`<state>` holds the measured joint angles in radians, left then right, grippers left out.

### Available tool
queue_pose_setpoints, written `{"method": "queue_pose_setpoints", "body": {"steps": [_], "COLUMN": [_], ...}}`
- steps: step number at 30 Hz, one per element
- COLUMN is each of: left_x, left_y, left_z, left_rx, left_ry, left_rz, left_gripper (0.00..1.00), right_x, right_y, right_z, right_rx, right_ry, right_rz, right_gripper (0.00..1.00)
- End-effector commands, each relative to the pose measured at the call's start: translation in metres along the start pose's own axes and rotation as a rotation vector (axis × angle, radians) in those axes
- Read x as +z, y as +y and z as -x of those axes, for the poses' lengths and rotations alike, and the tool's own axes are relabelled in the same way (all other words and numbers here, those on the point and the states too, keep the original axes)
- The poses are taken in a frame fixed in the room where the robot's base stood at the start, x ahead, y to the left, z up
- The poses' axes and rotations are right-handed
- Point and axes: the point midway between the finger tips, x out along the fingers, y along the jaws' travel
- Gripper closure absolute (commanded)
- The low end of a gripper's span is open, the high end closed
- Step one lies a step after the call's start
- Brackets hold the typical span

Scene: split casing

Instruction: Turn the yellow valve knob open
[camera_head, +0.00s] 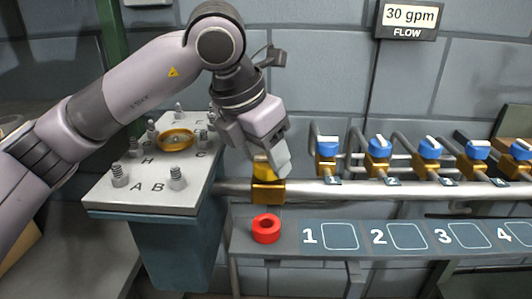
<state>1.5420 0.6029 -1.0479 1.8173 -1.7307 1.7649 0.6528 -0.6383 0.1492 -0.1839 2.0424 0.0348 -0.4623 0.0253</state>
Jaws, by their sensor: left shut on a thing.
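The yellow valve knob (262,170) sits on a brass valve body (267,190) at the left end of the horizontal pipe. My left gripper (265,165) comes down from above and is shut on the knob. Its fingers cover much of the knob, so the direction of its handle cannot be told. My right gripper does not show.
A grey casing (112,202) with upright bolts stands left, below my left arm. Several blue-knobbed valves (378,147) line the pipe (345,188) to the right. A sign (408,18) reads "30 gpm FLOW".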

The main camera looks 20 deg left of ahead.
Motion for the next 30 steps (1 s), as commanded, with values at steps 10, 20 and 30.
{"method": "queue_pose_setpoints", "body": {"steps": [10, 20, 30], "left_x": [0.0, 0.001, 0.0], "left_y": [0.0, 0.0, 0.0], "left_z": [0.0, 0.026, 0.069], "left_rx": [0.0, 0.001, 0.0], "left_ry": [0.001, -0.003, 0.001], "left_rz": [0.002, 0.001, 0.002], "left_gripper": [0.24, 0.24, 0.24], "right_x": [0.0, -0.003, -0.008], "right_y": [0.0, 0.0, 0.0], "right_z": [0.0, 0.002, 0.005], "right_rx": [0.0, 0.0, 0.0], "right_ry": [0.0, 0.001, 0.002], "right_rz": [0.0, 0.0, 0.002], "right_gripper": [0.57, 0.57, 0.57]}}
